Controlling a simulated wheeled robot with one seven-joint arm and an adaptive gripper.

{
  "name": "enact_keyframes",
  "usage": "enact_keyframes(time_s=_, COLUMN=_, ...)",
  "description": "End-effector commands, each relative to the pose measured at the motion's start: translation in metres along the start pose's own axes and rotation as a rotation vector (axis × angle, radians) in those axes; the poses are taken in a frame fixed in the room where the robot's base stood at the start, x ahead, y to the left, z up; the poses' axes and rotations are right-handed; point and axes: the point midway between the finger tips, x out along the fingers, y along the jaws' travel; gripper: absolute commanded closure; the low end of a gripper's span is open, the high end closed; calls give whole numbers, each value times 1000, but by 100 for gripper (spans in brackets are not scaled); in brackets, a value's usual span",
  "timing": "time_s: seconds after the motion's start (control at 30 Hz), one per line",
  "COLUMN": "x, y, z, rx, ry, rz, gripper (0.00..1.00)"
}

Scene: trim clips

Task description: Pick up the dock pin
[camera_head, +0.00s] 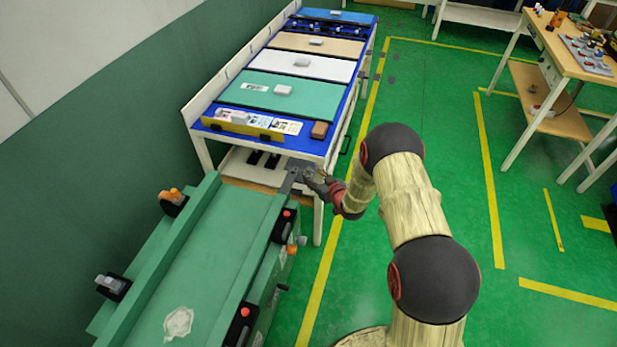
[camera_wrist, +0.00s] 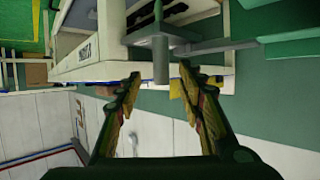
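A grey upright post, which looks like the dock pin (camera_wrist: 160,62), shows in the wrist view with a grey horizontal bar (camera_wrist: 205,47) beside it. Its end lies in line with the gap between my fingertips; I cannot tell whether it is within their reach. My gripper (camera_wrist: 160,80) is open, with a finger on each side of that gap and nothing held. In the head view, my gripper (camera_head: 316,178) is by a grey bracket (camera_head: 291,176) between the cart and the green conveyor. The pin cannot be made out clearly there.
The blue-topped cart (camera_head: 310,145) with coloured panels stands beyond my gripper. The green conveyor (camera_head: 205,260) with red-buttoned boxes (camera_head: 283,226) is at the near left. A wooden workbench (camera_head: 560,62) stands at the far right. Green floor (camera_head: 440,90) between cart and bench is clear.

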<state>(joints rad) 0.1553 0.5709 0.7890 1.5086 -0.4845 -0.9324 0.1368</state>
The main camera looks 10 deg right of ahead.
Motion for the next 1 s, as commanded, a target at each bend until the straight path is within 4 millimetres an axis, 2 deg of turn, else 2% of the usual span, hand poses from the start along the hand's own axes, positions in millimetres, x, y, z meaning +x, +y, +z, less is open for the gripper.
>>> enact_keyframes(time_s=0.2, x=31, y=-3, z=-2, rx=-1, ry=0, rz=-2, gripper=61)
enact_keyframes(time_s=0.33, x=44, y=-2, z=-3, rx=-1, ry=-1, rz=-1, gripper=61)
enact_keyframes(time_s=0.57, x=44, y=-2, z=-5, rx=0, ry=-1, rz=0, gripper=62)
enact_keyframes(time_s=1.0, x=44, y=-2, z=-4, rx=0, ry=-1, rz=0, gripper=87)
